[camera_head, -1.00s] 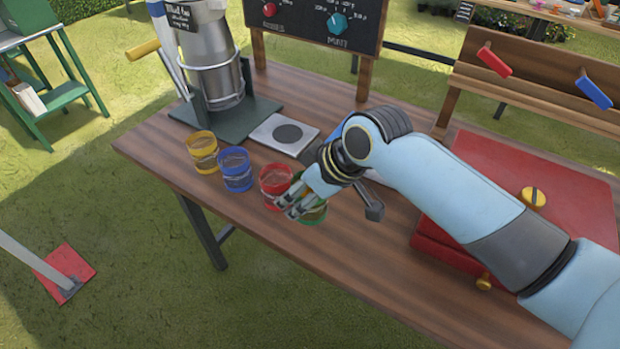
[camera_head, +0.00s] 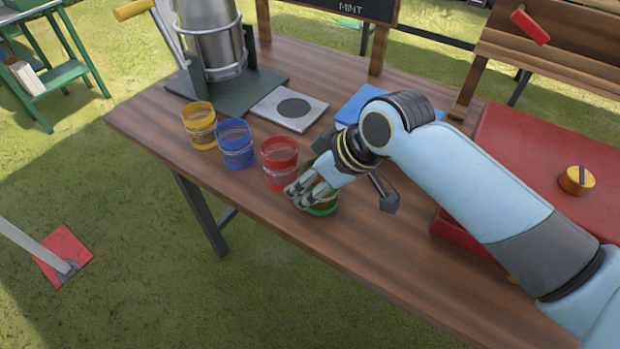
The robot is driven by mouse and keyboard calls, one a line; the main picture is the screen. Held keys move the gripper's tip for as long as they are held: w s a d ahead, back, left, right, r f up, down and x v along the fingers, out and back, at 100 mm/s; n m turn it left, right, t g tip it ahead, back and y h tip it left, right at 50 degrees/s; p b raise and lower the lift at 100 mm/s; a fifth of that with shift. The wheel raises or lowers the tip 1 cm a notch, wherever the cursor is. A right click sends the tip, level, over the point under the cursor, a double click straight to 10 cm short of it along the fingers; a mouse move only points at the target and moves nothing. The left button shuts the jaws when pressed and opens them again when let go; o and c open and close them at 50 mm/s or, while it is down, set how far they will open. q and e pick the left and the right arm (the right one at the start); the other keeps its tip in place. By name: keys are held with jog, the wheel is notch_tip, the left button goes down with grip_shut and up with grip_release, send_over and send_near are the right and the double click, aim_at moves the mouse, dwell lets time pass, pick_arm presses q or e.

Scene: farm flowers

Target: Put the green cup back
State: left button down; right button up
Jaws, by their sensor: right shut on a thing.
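The green cup (camera_head: 325,206) is at the right end of a row of cups on the wooden table (camera_head: 330,245). My right gripper (camera_head: 300,193) is shut on it from above and hides much of it. The red cup (camera_head: 280,163) stands just left of the green one. The blue cup (camera_head: 236,144) and the yellow cup (camera_head: 200,125) continue the row to the left. I cannot tell whether the green cup's base touches the table. My left gripper is not in view.
A metal press (camera_head: 212,45) on a dark base stands behind the cups. A pale plate with a dark disc (camera_head: 292,107) and a blue cloth-like item (camera_head: 355,103) lie behind the row. A red box (camera_head: 540,160) fills the table's right side. The front strip is clear.

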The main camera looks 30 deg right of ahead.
jog(key=o, duration=1.5)
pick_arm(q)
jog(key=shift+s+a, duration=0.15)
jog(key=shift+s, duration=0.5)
pick_arm(e)
jog(key=shift+r, duration=0.1)
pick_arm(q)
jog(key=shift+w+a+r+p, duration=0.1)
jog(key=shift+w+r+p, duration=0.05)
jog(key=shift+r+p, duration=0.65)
pick_arm(e)
jog(key=v, duration=1.2)
jog(key=shift+s, duration=0.1)
